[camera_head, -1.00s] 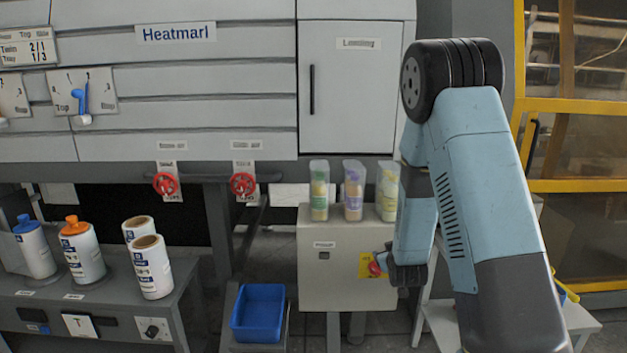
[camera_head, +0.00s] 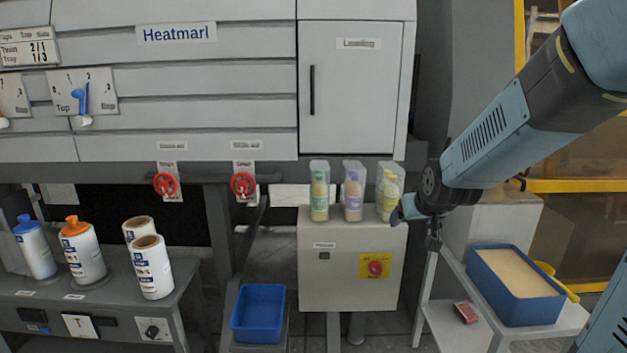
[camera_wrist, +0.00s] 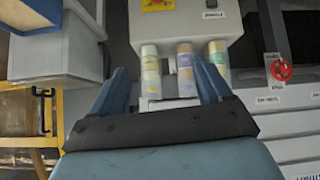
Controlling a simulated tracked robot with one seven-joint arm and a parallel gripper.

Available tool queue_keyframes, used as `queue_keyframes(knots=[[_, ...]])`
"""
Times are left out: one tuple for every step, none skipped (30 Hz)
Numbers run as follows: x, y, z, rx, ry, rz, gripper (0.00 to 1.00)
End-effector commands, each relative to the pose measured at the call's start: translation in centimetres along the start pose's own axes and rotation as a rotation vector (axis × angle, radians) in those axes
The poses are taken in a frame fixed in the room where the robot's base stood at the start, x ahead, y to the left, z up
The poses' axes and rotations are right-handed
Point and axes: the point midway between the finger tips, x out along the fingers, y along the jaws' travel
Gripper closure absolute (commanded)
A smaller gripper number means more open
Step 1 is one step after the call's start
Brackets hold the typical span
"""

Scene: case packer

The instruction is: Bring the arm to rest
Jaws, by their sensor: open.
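My arm (camera_head: 500,135) reaches in from the upper right of the head view, bent down and left. My gripper (camera_head: 400,212) is beside the right-hand clear container on the grey control box. In the wrist view my gripper (camera_wrist: 163,80) has its two blue fingers well apart, with nothing held between them. Whether a finger touches the container I cannot tell.
Three clear containers (camera_head: 353,190) stand on the control box (camera_head: 325,265), which has a red knob (camera_head: 375,268). A blue tray (camera_head: 515,285) of pale material and a small red item (camera_head: 466,313) are at lower right. A blue bin (camera_head: 258,312) sits lower middle.

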Motion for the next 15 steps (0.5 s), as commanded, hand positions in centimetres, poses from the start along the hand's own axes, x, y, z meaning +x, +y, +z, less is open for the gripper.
queue_keyframes(knots=[[-1.6, 0.0, 0.1, 0.007, -0.009, -0.003, 0.22], [-2.5, 0.0, 0.3, 0.012, -0.019, -0.006, 0.22], [-3.6, -0.1, 0.6, 0.017, -0.034, -0.008, 0.22], [-4.4, -0.1, 0.9, 0.020, -0.045, -0.010, 0.22], [-5.2, -0.1, 1.1, 0.024, -0.055, -0.011, 0.22], [-6.4, -0.1, 1.5, 0.030, -0.070, -0.013, 0.22], [-7.2, -0.2, 1.8, 0.033, -0.080, -0.015, 0.22], [-8.0, -0.2, 2.1, 0.037, -0.091, -0.016, 0.22], [-9.1, -0.3, 2.6, 0.041, -0.105, -0.017, 0.22], [-10.0, -0.3, 2.9, 0.043, -0.115, -0.018, 0.22], [-10.8, -0.4, 3.3, 0.046, -0.126, -0.018, 0.22], [-11.9, -0.4, 3.8, 0.051, -0.140, -0.018, 0.22], [-12.7, -0.5, 4.2, 0.055, -0.150, -0.018, 0.22], [-13.6, -0.5, 4.6, 0.058, -0.160, -0.018, 0.22], [-14.7, -0.5, 5.2, 0.062, -0.175, -0.017, 0.22]])
